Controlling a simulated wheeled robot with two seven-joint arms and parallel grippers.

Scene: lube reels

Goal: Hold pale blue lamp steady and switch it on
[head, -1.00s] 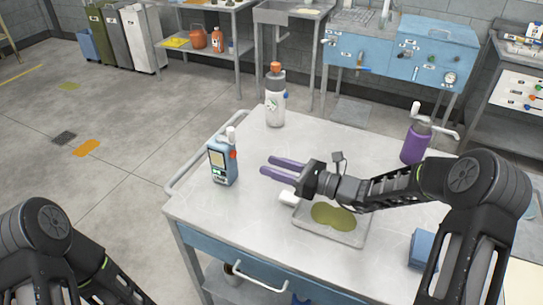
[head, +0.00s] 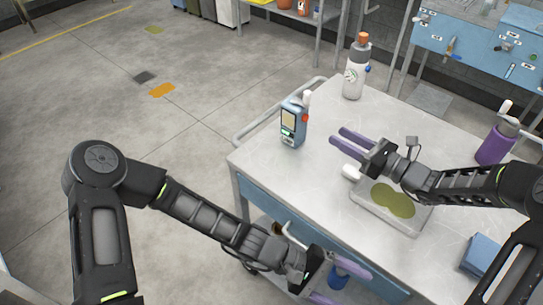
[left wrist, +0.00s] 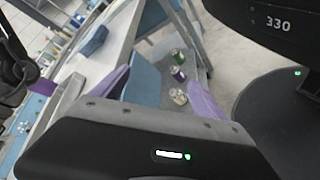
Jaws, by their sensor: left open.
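A pale blue boxy device (head: 292,125) with a small screen, a white top and a red knob stands upright near the table's left edge; it appears to be the lamp. Whether it is lit I cannot tell. My right gripper (head: 338,136) is above the table to its right, with its two purple fingers apart and empty, pointing towards the device without touching it. My left gripper (head: 350,288) is open and empty at the table's front side, low and well away from the device. Its purple fingers also show in the left wrist view (left wrist: 160,92).
A tray (head: 412,226) with greenish patches lies under my right gripper. A blue block (head: 482,254) lies at front right. Several cans (left wrist: 178,75) stand on a lower surface.

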